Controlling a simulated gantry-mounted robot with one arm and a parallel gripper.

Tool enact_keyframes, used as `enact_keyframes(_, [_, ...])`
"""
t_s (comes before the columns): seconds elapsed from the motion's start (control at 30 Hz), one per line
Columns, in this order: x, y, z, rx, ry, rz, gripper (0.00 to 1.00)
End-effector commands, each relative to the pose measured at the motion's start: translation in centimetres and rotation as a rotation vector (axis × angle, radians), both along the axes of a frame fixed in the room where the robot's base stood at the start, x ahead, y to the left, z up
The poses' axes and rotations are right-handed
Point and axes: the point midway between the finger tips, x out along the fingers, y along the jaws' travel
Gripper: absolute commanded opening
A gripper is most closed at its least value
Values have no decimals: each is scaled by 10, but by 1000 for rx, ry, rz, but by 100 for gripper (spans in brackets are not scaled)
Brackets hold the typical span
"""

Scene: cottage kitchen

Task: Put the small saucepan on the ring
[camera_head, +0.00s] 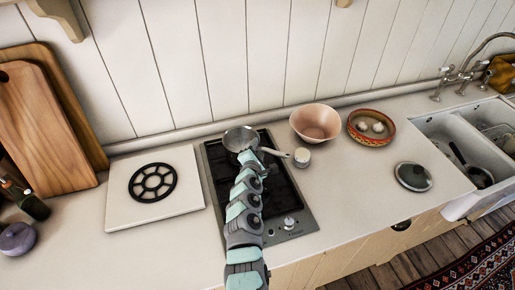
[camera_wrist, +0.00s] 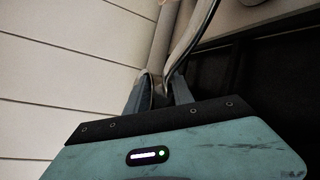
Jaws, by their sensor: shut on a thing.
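The small saucepan (camera_head: 239,138), a shiny metal pan with a handle pointing right, is over the back of the black hob plate (camera_head: 284,197). My gripper (camera_head: 256,153) is shut on it beside the bowl, near the handle. I cannot tell whether the pan's base touches the hob. In the wrist view, my gripper's fingers (camera_wrist: 162,92) close on a thin metal part, and a curved metal edge of the saucepan (camera_wrist: 196,35) rises from them. A black spoked ring (camera_head: 152,183) lies on a white square slab to the left, with nothing on it. My arm hides part of the hob.
A pink bowl (camera_head: 315,122) and a red patterned dish (camera_head: 371,127) with pale round items are behind right. A lid (camera_head: 413,176) lies near the sink (camera_head: 450,134). Wooden boards (camera_head: 45,115) lean at left.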

Motion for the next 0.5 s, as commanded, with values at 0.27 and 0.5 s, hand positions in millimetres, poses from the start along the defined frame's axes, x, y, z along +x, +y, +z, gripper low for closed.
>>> enact_keyframes(0.27, [0,0,0,0,-1,1,49])
enact_keyframes(0.5, [0,0,0,0,-1,1,51])
